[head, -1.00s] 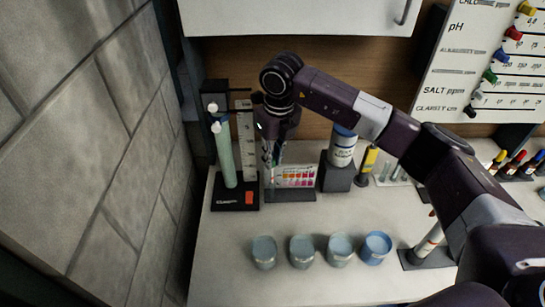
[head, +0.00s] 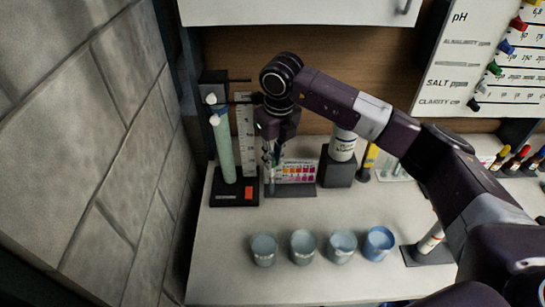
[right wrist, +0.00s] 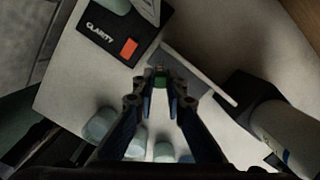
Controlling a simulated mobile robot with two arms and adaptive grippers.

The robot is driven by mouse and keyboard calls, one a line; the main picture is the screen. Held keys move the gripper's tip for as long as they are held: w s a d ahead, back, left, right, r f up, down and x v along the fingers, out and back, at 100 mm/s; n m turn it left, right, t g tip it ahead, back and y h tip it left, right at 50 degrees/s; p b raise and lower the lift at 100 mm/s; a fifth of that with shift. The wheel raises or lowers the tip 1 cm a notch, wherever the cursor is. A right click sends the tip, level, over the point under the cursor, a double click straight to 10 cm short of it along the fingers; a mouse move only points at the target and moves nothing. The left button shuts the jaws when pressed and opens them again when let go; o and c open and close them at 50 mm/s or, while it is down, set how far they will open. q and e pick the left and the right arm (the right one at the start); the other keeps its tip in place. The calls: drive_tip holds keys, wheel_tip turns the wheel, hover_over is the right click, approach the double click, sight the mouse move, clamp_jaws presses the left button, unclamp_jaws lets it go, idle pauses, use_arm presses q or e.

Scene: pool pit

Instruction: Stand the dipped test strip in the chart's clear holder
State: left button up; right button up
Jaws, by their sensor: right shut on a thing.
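The colour chart (head: 298,171) stands upright on a dark base at the back of the counter, with rows of pink, red and yellow squares. It shows nearly edge-on in the right wrist view (right wrist: 205,75). My right gripper (head: 270,180) points down at the chart's left end. The rest of the strip is hidden. I cannot make out the clear holder or whether the strip touches it. My left gripper is not in view.
The clarity stand (head: 234,199) with a pale green tube (head: 223,150) is close to the left of my gripper. A white bottle (head: 343,145) on a dark block (head: 337,171) is right of the chart. Several cups (head: 303,246) line the front; counter between is clear.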

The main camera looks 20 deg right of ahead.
drive_tip(key=shift+f+b, duration=1.15)
drive_tip(key=shift+f, duration=0.4)
drive_tip(key=shift+f+b, duration=0.45)
drive_tip(key=shift+f, duration=0.05)
drive_tip(key=o, duration=0.8)
drive_tip(key=shift+r+p, duration=1.7)
drive_tip(key=shift+r, duration=1.85)
